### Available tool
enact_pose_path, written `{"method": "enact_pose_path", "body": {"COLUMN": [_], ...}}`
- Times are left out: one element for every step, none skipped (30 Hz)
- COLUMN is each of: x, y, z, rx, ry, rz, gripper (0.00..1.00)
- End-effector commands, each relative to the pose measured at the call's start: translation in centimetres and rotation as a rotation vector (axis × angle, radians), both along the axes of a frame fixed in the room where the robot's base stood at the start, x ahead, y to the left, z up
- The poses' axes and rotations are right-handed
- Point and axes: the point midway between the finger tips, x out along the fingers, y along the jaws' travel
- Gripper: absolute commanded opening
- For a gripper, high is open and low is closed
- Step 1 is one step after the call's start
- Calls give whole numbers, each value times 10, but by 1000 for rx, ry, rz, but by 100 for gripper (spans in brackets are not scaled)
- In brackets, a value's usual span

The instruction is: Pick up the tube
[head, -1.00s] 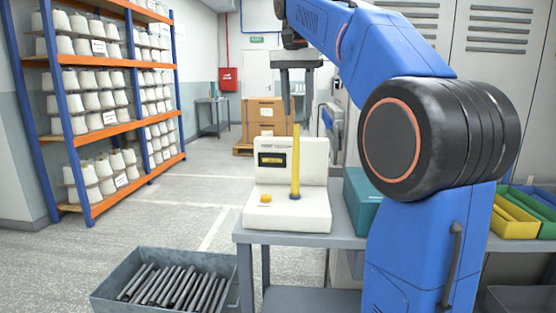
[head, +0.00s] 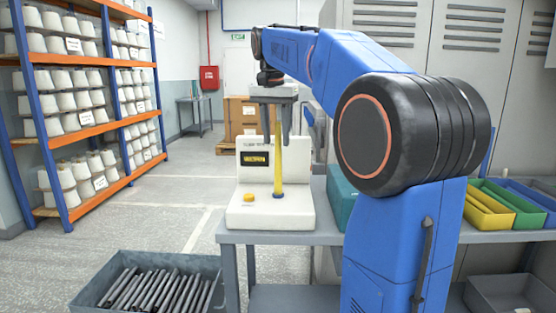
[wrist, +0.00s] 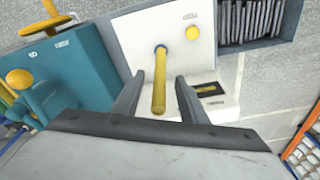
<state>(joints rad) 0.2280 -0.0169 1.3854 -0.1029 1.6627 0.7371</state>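A yellow tube (head: 278,160) stands upright on the base of a white machine (head: 240,215), with a dark blue collar at its foot. My gripper (head: 275,140) is above the machine, pointing down. Its two fingers are apart, with the tube's upper part between them in the head view. In the wrist view the tube (wrist: 159,80) also shows between the open fingers (wrist: 155,95), with a gap on each side. The fingers do not appear to touch it.
The machine has a yellow button (head: 249,197) and a dark display (head: 254,159). It stands on a grey table (head: 270,237) beside a teal box (head: 342,205). A grey bin (head: 88,290) of dark rods is at lower left. Yellow and green trays (head: 490,210) are at right.

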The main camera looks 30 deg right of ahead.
Motion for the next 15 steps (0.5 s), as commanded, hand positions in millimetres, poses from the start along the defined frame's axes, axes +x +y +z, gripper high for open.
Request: {"method": "enact_pose_path", "body": {"x": [0,0,0,0,1,1,2,3,4,4,6,7,8,8,8], "y": [-1,-1,-1,-1,-1,-2,-3,-4,-5,-6,-8,-9,-10,-11,-11], "z": [-4,-6,-8,-9,-10,-12,-14,-17,-22,-26,-30,-35,-40,-43,-48], "rx": [0,0,0,0,0,0,1,0,0,1,1,0,1,1,0], "ry": [0,0,1,1,1,1,1,0,1,3,3,1,3,3,1], "rz": [0,0,0,0,0,0,0,0,0,0,0,0,0,0,0], "gripper": [39,39,39,39,39,39,39,39,39,39,39,39,39,39,39]}}
